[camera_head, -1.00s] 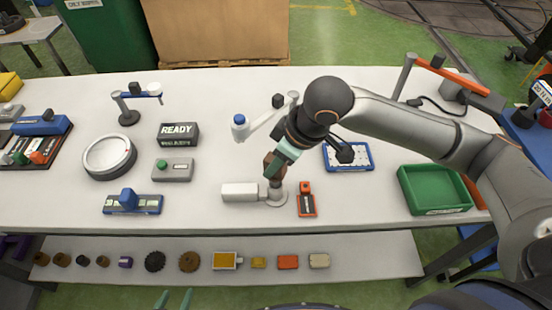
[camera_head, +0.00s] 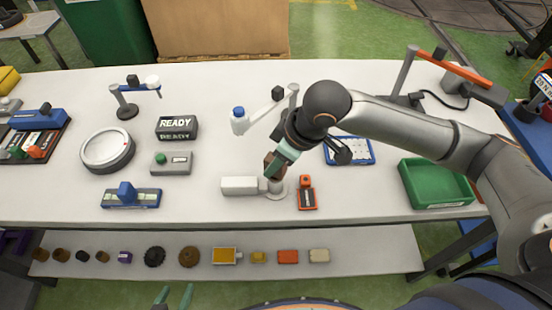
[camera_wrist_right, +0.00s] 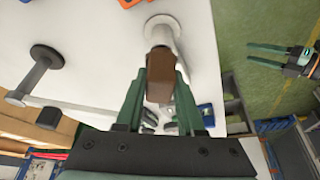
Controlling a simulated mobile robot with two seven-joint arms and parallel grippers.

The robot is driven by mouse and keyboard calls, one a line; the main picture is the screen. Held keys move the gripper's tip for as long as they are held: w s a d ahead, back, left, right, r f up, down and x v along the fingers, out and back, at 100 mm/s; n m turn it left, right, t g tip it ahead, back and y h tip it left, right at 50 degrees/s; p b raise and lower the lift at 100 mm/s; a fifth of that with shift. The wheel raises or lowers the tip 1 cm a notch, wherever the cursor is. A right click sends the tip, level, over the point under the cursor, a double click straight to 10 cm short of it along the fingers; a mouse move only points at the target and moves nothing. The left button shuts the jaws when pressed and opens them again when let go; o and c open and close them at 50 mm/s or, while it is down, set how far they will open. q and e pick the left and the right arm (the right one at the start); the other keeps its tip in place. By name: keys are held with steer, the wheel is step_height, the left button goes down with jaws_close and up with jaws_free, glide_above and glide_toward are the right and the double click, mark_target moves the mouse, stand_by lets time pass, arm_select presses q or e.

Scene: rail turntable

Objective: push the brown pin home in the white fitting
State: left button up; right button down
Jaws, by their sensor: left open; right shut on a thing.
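The brown pin (camera_wrist_right: 158,76) is a blocky piece between the green fingers of my right gripper (camera_wrist_right: 160,92), which is shut on it. In the head view, my right gripper (camera_head: 277,162) stands over the upright part of the white fitting (camera_head: 240,186). The fitting is a pale block joined to a short post on a round base. In the wrist view, the pin's far end meets the mouth of the white fitting (camera_wrist_right: 163,28); how deep it sits is hidden. My left gripper (camera_head: 175,296) is open and empty at the bottom edge, off the table.
An orange-and-black device (camera_head: 306,193) stands close right of the fitting. A blue-capped bottle (camera_head: 239,122) and a jointed lamp-like arm (camera_head: 266,112) are behind. A green tray (camera_head: 436,184) is at right.

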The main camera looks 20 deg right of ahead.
steer(key=shift+f, duration=0.55)
steer(key=shift+c, duration=2.2)
jaws_free()
steer(key=v, duration=1.2)
steer(key=shift+r+p, duration=0.35)
